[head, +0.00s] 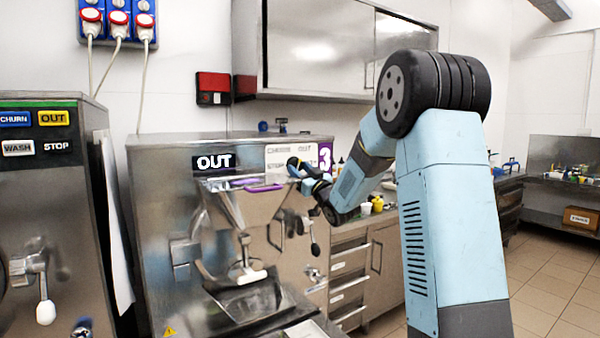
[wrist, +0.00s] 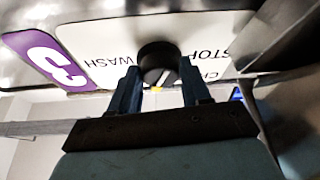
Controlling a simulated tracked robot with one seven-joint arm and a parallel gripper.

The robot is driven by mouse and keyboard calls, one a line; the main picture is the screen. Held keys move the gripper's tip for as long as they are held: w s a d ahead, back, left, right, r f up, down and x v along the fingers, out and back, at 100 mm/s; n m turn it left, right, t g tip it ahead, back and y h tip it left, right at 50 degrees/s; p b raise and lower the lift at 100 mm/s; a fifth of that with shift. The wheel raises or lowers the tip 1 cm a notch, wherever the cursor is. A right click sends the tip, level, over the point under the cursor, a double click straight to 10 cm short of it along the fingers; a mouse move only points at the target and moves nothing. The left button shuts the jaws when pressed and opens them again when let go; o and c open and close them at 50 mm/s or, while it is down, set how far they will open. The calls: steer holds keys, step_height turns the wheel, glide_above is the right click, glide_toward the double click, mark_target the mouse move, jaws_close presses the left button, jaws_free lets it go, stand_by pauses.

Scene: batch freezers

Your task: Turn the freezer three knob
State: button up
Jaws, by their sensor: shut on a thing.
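The freezer three knob (wrist: 158,62) is a round black knob with a light pointer mark, on a white label plate in the wrist view. The plate carries words such as "WASH", upside down there, beside a purple "3" tag (wrist: 45,58). My gripper (wrist: 157,88) has its two fingers on either side of the knob, shut on it. In the head view my gripper (head: 298,170) is at the front panel of freezer three (head: 165,200), left of the purple "3" tag (head: 325,158). The knob is hidden behind my gripper there.
Freezer three has an "OUT" sign (head: 214,162), a hopper (head: 240,210) and a spout below. Another freezer (head: 45,200) stands at the left. A steel wall cabinet (head: 320,45) hangs above. A drawer counter (head: 375,255) is behind my arm; the floor at right is clear.

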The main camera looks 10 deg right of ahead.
steer(key=n+g+y, duration=0.1)
steer(key=n, duration=0.2)
steer(key=n+g+y, duration=0.1)
steer(key=n, duration=0.2)
steer(key=n+g+y, duration=0.1)
steer(key=n, duration=0.1)
steer(key=shift+d+r+n+y, duration=0.1)
steer(key=shift+d+n+y, duration=0.05)
steer(key=shift+n+y, duration=0.2)
steer(key=n+g, duration=0.1)
steer(key=n, duration=0.2)
steer(key=n+g, duration=0.1)
steer(key=n, duration=0.2)
steer(key=shift+w+d+r+n+g+y, duration=0.1)
steer(key=shift+d+r+n+g+y, duration=0.1)
steer(key=shift+n+g+y, duration=0.15)
steer(key=n+g, duration=0.1)
steer(key=n, duration=0.1)
steer(key=n+g, duration=0.1)
steer(key=n, duration=0.2)
steer(key=shift+r+h, duration=0.2)
steer(key=shift+h, duration=0.2)
steer(key=n+h, duration=0.1)
steer(key=n, duration=0.1)
steer(key=n+g, duration=0.1)
steer(key=n, duration=0.1)
steer(key=shift+r+n+h, duration=0.15)
steer(key=shift+n+h, duration=0.15)
steer(key=shift+h, duration=0.1)
